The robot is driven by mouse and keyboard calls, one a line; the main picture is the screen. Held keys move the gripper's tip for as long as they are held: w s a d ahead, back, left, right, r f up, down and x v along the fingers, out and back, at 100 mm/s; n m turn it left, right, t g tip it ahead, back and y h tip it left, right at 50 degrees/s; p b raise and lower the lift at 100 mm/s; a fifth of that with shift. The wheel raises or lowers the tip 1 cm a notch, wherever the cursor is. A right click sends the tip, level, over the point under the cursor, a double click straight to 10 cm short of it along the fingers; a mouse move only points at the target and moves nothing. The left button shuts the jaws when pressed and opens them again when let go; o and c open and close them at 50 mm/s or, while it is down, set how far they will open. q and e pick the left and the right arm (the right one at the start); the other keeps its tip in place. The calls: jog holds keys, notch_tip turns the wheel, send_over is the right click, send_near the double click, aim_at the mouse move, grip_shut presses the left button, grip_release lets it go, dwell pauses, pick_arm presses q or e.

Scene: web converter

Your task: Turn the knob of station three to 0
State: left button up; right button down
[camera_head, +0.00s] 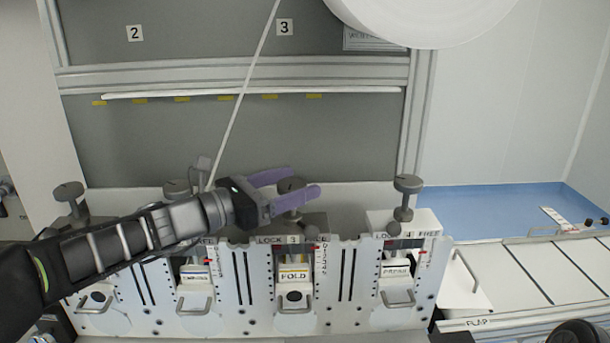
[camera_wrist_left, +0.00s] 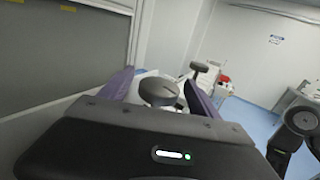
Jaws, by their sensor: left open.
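The station three knob (camera_head: 294,187) is a grey round knob on a stem, above the plate marked 3 and FOLD (camera_head: 293,277). My left gripper (camera_head: 304,181) is open, with its purple fingers on either side of this knob. In the left wrist view the knob (camera_wrist_left: 158,91) shows between the two fingers, and no clear contact shows. The fingers partly cover the knob in the head view. Its setting cannot be read; a red-marked scale (camera_head: 320,262) stands at the right of the station's slot. My right gripper is not in view.
Similar knobs stand at station four (camera_head: 407,185) on the right and at the far left (camera_head: 69,192). A blue surface (camera_head: 490,208) lies at the right.

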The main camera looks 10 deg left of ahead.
aim_at(302, 180)
pick_arm(q)
jog(key=shift+x, duration=1.5)
jog(key=shift+c, duration=0.4)
jog(key=c, duration=1.3)
jog(key=n+t+y+b, duration=0.1)
jog(key=b, duration=0.1)
jog(key=n+t+y+b, duration=0.1)
jog(key=b, duration=0.2)
jog(key=shift+w+a+f+y, duration=0.1)
jog(key=shift+a+f+y, duration=0.05)
jog(key=shift+f+y, duration=0.25)
jog(key=shift+w+a+r+n+t+y+b, duration=0.1)
jog(key=shift+r+n+t+y+b, duration=0.25)
jog(key=shift+b, duration=0.35)
